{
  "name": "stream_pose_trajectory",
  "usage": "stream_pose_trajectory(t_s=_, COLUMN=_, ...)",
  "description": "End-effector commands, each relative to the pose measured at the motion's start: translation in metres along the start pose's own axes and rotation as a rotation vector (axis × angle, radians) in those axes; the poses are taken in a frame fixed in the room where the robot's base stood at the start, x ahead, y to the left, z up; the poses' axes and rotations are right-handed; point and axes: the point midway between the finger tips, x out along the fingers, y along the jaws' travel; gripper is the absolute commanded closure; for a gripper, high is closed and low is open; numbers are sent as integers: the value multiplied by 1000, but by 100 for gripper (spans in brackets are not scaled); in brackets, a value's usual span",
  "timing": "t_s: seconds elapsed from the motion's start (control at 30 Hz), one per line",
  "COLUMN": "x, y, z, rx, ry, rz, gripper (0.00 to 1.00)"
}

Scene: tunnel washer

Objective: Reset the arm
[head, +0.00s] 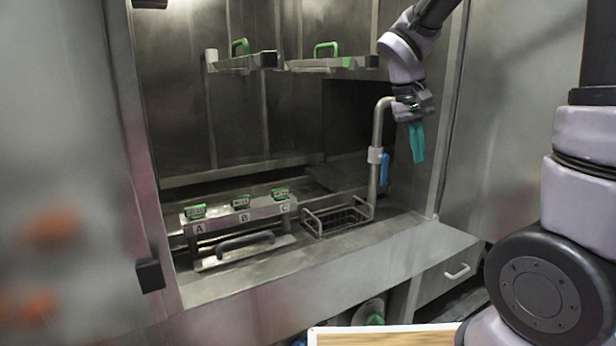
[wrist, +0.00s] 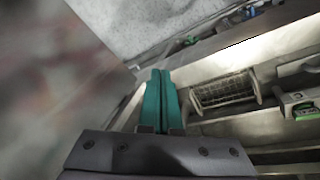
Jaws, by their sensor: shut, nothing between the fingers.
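My gripper (head: 417,158) has teal fingers that hang down at the right side of the washer opening, right of the upright metal pipe. It is shut and empty. In the wrist view the teal fingers of my gripper (wrist: 160,78) lie together, left of the wire basket. My arm comes in from the top right in the head view. The gripper is above the washer's ledge and touches nothing that I can see.
The pipe (head: 377,150) with a blue lever stands close left of my gripper. A wire basket (head: 335,217) sits on the ledge. Left of it is a rack (head: 240,218) marked A, B, C with green-topped pieces. Above are shelves with green handles (head: 326,47). A drawer (head: 445,275) is below right.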

Motion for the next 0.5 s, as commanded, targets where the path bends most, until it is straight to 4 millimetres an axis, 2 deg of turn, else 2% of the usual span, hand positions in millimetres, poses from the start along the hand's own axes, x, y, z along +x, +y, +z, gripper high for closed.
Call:
stream_pose_trajectory(t_s=0.03, x=-12, y=10, z=11, rx=36, ry=22, rz=-63, gripper=100)
stream_pose_trajectory(t_s=0.2, x=-46, y=27, z=46, rx=129, ry=112, rz=-258, gripper=100)
stream_pose_trajectory(t_s=0.5, x=-93, y=41, z=101, rx=270, ry=336, rz=-495, gripper=100)
